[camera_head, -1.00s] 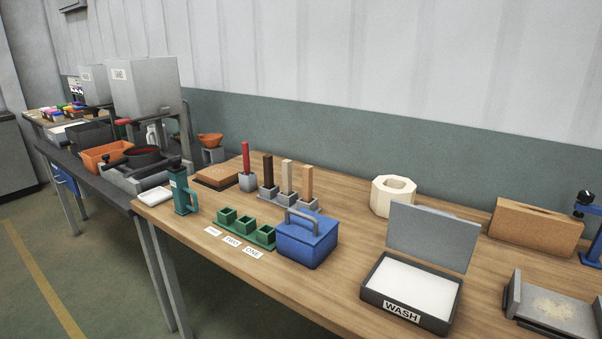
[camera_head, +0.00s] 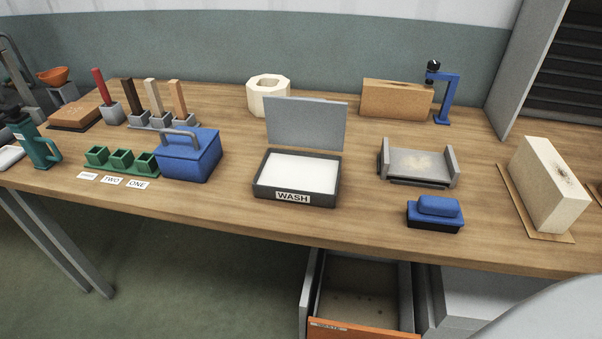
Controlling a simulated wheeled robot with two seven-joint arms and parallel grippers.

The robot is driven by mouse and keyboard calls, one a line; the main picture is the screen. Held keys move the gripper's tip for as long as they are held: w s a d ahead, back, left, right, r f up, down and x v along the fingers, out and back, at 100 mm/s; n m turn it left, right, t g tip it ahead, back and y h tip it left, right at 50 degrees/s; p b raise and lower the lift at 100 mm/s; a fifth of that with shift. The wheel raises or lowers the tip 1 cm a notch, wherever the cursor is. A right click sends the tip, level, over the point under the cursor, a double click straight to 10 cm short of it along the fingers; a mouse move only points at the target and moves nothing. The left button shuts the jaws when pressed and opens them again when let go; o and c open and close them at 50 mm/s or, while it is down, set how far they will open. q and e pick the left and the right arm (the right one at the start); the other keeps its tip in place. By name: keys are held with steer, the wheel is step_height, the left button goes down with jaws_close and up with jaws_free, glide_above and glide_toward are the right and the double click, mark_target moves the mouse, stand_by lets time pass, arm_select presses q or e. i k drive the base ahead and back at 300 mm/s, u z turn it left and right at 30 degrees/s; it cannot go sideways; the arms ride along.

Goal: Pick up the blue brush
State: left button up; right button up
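The blue brush (camera_head: 435,211) lies on the wooden table (camera_head: 330,224) near its front edge, right of centre. It has a rounded blue grip on top of a wider blue block, with a dark underside resting on the table. Nothing covers it. Neither of my grippers shows in the head view.
A grey tray with raised sides (camera_head: 417,165) is just behind the brush. The WASH box (camera_head: 295,197) is to its left and a pale block (camera_head: 549,184) to its right. Below the table edge, an orange-fronted drawer (camera_head: 362,329) stands open.

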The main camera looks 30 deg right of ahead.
mark_target(435, 213)
steer(key=z, duration=3.8)
steer(key=k, duration=1.55)
steer(key=u, duration=1.85)
steer(key=i, duration=0.5)
steer(key=u, duration=0.05)
